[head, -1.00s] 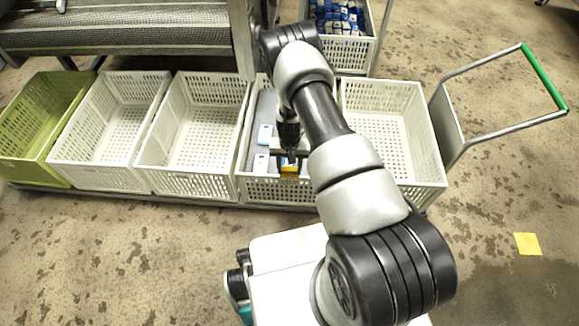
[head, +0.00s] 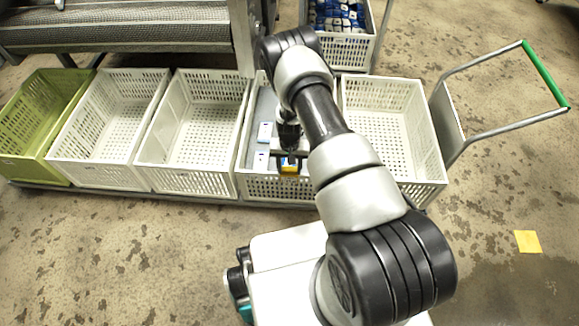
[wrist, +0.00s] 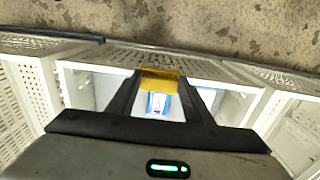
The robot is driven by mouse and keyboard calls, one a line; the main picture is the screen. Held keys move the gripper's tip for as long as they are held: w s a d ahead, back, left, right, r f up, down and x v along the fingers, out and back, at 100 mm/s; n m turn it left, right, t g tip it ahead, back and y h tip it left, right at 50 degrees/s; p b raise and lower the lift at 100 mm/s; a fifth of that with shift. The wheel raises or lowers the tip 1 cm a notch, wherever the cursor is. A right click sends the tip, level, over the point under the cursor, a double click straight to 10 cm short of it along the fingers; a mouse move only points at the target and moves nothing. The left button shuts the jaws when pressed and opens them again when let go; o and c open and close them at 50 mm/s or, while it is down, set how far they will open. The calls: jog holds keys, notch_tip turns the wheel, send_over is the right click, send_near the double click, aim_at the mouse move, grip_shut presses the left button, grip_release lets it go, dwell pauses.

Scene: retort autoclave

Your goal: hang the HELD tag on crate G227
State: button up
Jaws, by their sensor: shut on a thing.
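My gripper (head: 289,165) is shut on a yellow tag (head: 289,170) at the front wall of a white crate (head: 252,187), the one partly behind my arm. In the wrist view the tag (wrist: 160,79) spans the two dark fingers, close to the crate's front rim. I cannot tell whether the tag touches the rim. Blue-and-white packs (head: 265,132) lie in this crate, and one pack (wrist: 158,104) shows between the fingers. No crate number or tag lettering is readable.
Empty white crates (head: 192,183) (head: 70,175) and a green crate (head: 28,172) stand to the left on a low cart. Another empty white crate (head: 425,188) stands right, beside the green-handled cart frame (head: 543,75). A filled crate (head: 345,55) stands behind.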

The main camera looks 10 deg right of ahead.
jog(key=shift+f, duration=0.3)
jog(key=o, duration=1.1)
jog(key=shift+r, duration=0.15)
notch_tip(320, 180, up, 17)
jog(key=p, duration=0.4)
jog(key=shift+p, duration=0.4)
